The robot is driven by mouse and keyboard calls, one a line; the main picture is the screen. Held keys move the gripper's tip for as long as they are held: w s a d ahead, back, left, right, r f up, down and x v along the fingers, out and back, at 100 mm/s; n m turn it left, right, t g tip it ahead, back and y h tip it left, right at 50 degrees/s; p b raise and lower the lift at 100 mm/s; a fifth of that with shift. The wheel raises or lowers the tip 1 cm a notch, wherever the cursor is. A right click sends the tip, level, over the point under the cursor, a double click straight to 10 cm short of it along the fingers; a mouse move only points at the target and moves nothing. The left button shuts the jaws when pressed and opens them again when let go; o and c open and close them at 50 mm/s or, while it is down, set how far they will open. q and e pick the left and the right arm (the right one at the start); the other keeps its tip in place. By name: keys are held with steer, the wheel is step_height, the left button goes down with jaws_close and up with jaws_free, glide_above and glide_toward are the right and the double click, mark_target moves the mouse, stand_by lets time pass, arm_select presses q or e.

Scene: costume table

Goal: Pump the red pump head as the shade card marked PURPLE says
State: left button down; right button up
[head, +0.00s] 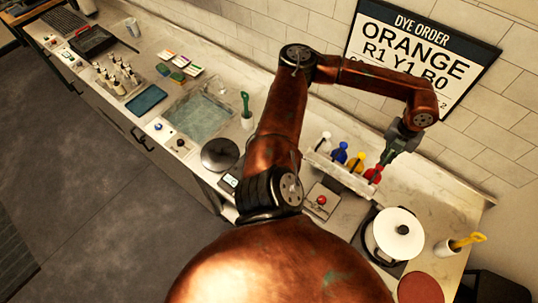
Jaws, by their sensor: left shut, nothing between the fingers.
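The red pump head (373,175) is at the right end of a pale rack (340,173) on the counter. To its left stand the yellow pump head (355,163), the blue one (340,153) and a white one (323,141). My left gripper (382,166) is shut and empty, pointing down right at the red pump head. I cannot tell whether it touches it. Small coloured cards (180,62) lie at the back left; their print is too small to read. The wall sign (418,55) reads DYE ORDER, ORANGE, R1 Y1 B0. My right gripper is out of view.
A box with a red button (321,201) sits in front of the rack. A white-lidded pot (398,234) stands to the right, with a yellow-handled tool in a holder (446,247) beyond. A water basin (203,117) is left of my arm.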

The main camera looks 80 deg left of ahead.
mark_target(380, 166)
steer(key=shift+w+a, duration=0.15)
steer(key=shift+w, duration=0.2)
arm_select(q)
steer(key=shift+f, duration=0.15)
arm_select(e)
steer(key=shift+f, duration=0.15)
arm_select(q)
steer(key=shift+s+f+b, duration=0.1)
steer(key=shift+f+b, duration=1.2)
steer(key=shift+f, duration=0.3)
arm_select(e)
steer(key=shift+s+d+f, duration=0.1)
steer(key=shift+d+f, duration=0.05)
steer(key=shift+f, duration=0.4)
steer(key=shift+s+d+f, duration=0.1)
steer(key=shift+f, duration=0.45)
arm_select(q)
steer(key=shift+r+p, duration=0.7)
steer(key=shift+r, duration=1)
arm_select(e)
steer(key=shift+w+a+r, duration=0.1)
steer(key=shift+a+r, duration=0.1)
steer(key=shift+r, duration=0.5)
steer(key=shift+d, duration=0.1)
